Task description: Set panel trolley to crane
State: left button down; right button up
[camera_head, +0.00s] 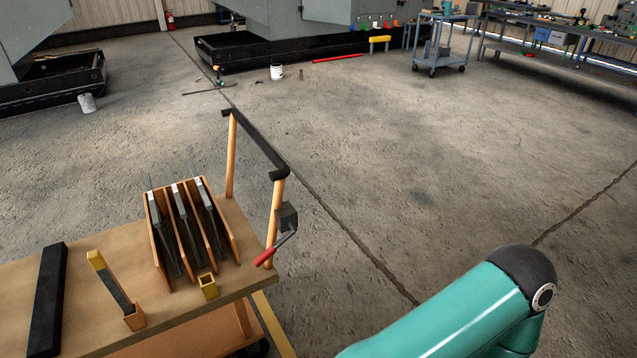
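The panel trolley (213,319) stands at the lower left, with a tan wooden top and a lower shelf. Its push handle (258,140) is a black bar on two orange posts at the far right end. A lever with a red grip (266,257) is fixed by the right post. A wooden rack (233,248) on the top holds several upright dark panels with pale upper edges. No crane can be made out for sure. A teal link of my own arm shows at the lower right. Neither gripper is in view.
A yellow-topped bar (97,261) leans in a small wooden block beside a black strip (47,300). Grey machines (270,25) stand at the back. A blue cart (437,50) and workbench (560,55) are back right. The middle floor is clear.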

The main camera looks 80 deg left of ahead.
aim_at(54, 304)
jog(key=z, duration=0.1)
jog(key=i, duration=1.4)
jog(key=u, duration=2.05)
jog(key=i, duration=0.2)
jog(key=u, duration=2.45)
jog(key=i, duration=1.05)
jog(key=z, duration=0.55)
